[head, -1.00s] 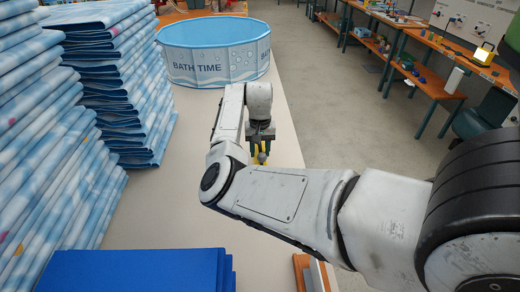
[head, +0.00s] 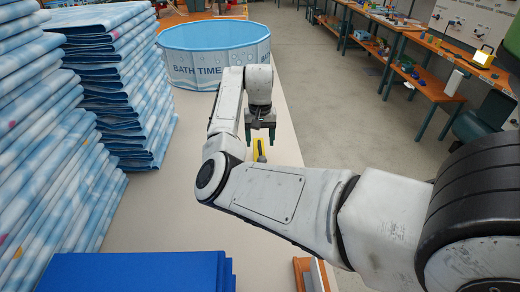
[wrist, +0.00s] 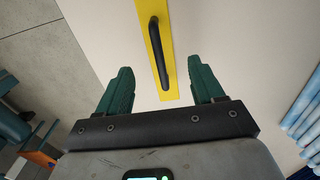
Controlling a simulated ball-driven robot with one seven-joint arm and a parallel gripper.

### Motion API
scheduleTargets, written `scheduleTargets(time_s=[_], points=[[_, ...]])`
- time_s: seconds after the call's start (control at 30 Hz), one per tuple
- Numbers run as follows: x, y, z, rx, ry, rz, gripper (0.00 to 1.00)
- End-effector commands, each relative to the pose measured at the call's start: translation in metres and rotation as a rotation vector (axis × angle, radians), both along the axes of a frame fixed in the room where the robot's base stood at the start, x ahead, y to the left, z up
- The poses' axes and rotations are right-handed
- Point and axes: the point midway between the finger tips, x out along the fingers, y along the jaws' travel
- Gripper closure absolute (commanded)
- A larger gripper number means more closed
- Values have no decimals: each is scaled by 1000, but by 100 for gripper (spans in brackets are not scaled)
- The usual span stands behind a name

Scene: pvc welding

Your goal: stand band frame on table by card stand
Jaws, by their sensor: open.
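A narrow yellow piece with a black handle, which I take for the band frame (head: 256,146), rests on the pale table below my gripper (head: 260,139). In the wrist view the yellow band frame (wrist: 170,88) runs lengthwise between and beyond my two green fingers, its black handle facing me. The fingers are spread on either side, with clear gaps and nothing held. A brown wooden piece with a pale upright part, perhaps the card stand (head: 300,272), is at the bottom edge of the head view, partly cut off.
Tall stacks of folded blue-and-white sheets (head: 115,80) line the left side. A round blue "BATH TIME" tub (head: 215,68) stands at the far end. Blue slabs (head: 140,275) lie at front left. The table's right edge is close to my gripper; floor lies beyond.

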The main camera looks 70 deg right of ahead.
Motion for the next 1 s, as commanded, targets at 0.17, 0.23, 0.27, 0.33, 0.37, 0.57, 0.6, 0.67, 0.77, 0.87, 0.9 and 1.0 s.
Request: scheduleTargets(time_s=[0.17, 0.23, 0.27, 0.33, 0.37, 0.57, 0.6, 0.67, 0.77, 0.87, 0.9, 1.0], points=[[0, -1, 35, -1, -2, 0, 33], [0, -1, 44, -1, -2, 0, 33], [0, -1, 48, -1, -1, 0, 33], [0, -1, 55, -1, -2, 0, 33], [0, -1, 57, -1, -1, 0, 33], [0, 0, 62, 1, 0, 1, 33], [0, 0, 62, 1, 0, 1, 33], [0, 0, 62, 1, 0, 1, 33], [0, 0, 62, 1, 0, 1, 33], [0, 0, 62, 1, 0, 1, 33], [0, 0, 62, 1, 0, 1, 33], [0, 0, 62, 0, 0, 1, 33]])
